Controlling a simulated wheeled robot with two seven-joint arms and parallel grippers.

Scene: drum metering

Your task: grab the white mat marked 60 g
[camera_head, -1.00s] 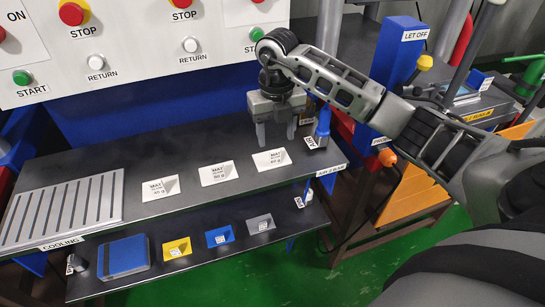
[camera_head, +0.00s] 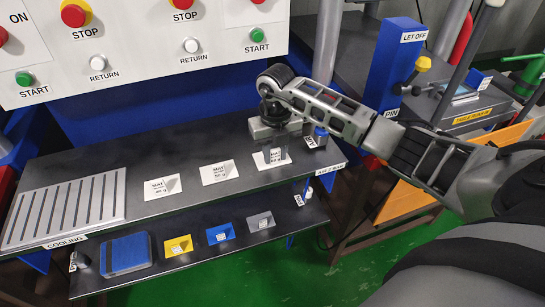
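The white mat (camera_head: 259,161) lies on the dark upper shelf at the right end of a row of white mats. Its label is partly hidden by my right gripper, but reads like 60 g. My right gripper (camera_head: 277,158) points down right over this mat, its fingertips at or just above it. The fingers look apart, with part of the label showing between them. I cannot tell whether they touch the mat. My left gripper is out of view.
Two other white mats (camera_head: 220,172) (camera_head: 163,188) lie to the left, then a slotted cooling rack (camera_head: 65,208). A lower shelf holds a blue block (camera_head: 125,254) and yellow, blue and grey trays (camera_head: 178,246). A button panel (camera_head: 140,50) stands behind. A blue post (camera_head: 397,65) stands right.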

